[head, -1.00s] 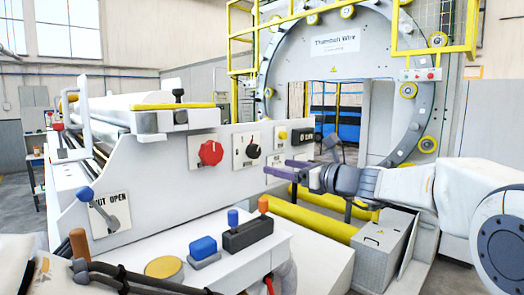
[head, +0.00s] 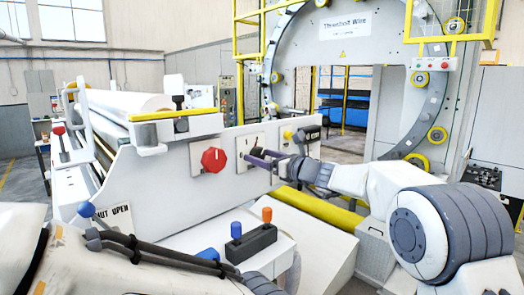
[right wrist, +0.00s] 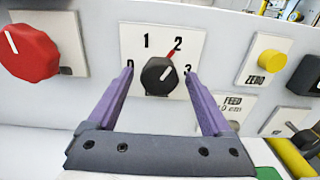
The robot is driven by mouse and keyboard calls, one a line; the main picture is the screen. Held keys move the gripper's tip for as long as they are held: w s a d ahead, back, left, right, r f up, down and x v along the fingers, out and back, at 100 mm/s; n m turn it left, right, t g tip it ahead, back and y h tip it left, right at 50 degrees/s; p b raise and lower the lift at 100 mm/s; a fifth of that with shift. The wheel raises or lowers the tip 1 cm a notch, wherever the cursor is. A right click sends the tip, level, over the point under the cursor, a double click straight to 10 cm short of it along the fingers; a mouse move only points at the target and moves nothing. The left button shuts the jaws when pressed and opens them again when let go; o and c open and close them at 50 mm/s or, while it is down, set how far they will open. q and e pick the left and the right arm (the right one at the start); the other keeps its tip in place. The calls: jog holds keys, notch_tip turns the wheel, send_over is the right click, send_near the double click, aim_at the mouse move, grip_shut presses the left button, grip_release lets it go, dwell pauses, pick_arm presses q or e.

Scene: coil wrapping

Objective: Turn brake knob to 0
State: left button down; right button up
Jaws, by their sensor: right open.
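The black knob (right wrist: 158,75) sits on a white dial plate (right wrist: 135,45) marked 0, 1, 2 and 3. A gap shows between each finger and the knob. In the head view the right gripper (head: 254,160) is in front of the dial plate (head: 243,165) and hides much of it. My left gripper's fingers are out of view.
A red knob (head: 213,160) is left of the dial on the same white panel (head: 160,190). A yellow ZERO button (right wrist: 268,60) and a dark display (right wrist: 306,75) are to its right. Blue and orange levers (head: 250,238) stand on the ledge below.

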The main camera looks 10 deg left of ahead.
jog(key=shift+a, duration=0.1)
grip_shut()
jog(key=shift+f+n+b, duration=0.2)
jog(key=shift+n+b, duration=0.1)
jog(key=shift+b, duration=0.4)
jog(key=n+b, duration=1.1)
jog(key=shift+w+b, duration=0.1)
jog(key=shift+b, duration=0.2)
jog(key=n+b, duration=0.2)
jog(key=n, duration=0.1)
jog(key=shift+r+n, duration=0.1)
jog(key=shift+n, duration=0.2)
jog(key=n+b, duration=0.1)
jog(key=n, duration=0.3)
jog(key=shift+r+n+b, duration=0.15)
jog(key=shift+n+b, duration=0.4)
jog(key=shift+n, duration=1.85)
